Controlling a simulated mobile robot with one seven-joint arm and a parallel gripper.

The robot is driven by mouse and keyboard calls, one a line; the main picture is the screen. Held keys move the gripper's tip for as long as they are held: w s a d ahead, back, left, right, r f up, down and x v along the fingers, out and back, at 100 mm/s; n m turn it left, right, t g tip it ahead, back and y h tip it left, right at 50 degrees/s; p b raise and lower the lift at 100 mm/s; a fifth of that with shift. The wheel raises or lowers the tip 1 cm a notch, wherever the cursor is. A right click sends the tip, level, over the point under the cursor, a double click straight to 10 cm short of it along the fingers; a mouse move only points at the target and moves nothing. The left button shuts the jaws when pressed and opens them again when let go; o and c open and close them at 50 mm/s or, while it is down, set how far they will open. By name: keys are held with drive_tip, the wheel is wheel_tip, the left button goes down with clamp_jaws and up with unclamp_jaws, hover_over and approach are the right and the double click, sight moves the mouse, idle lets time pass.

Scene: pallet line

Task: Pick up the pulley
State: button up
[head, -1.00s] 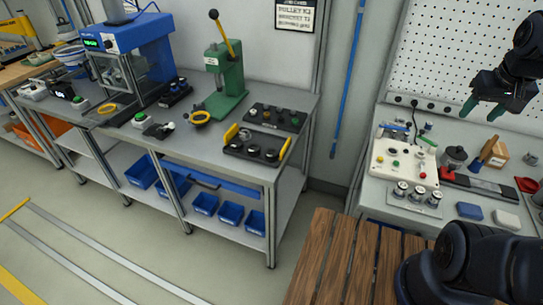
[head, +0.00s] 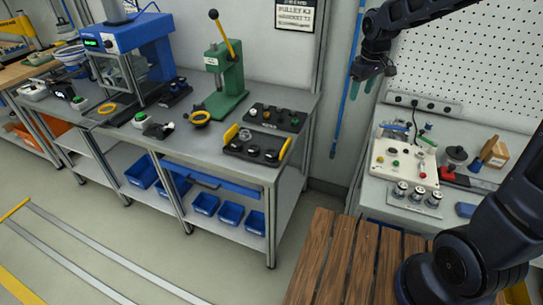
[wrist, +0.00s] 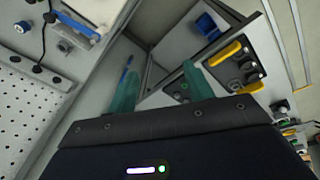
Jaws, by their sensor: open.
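My gripper (head: 362,86) is open and empty, high in front of the wall, to the right of the long workbench. Its two teal fingers stand apart in the wrist view (wrist: 158,84). No part can be named the pulley for certain. Dark round parts (head: 253,150) sit in a black tray with yellow handles (head: 247,160) at the bench's front right corner.
A green lever press (head: 225,75) and a blue machine (head: 140,38) stand on the bench (head: 210,145). A control box (head: 404,163) stands on the right table. A slatted wooden surface (head: 335,260) is in front.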

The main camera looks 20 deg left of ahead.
drive_tip(key=s+a+f+n, duration=0.1)
drive_tip(key=a+f+n, duration=0.1)
drive_tip(key=a+f, duration=0.35)
drive_tip(key=s+a+f+n, duration=0.1)
drive_tip(key=a+f, duration=0.1)
drive_tip(key=a, duration=0.6)
drive_tip(key=n+g, duration=0.2)
drive_tip(key=n, duration=0.2)
approach(272, 153)
drive_tip(key=shift+h, duration=0.3)
drive_tip(key=shift+s+a+f, duration=0.15)
drive_tip(key=shift+f, duration=2.1)
drive_tip(key=shift+s+a+f, duration=0.1)
drive_tip(key=shift+a+f, duration=0.05)
drive_tip(key=shift+f, duration=2.15)
drive_tip(key=c, duration=0.7)
wheel_tip(272, 153, up, 20)
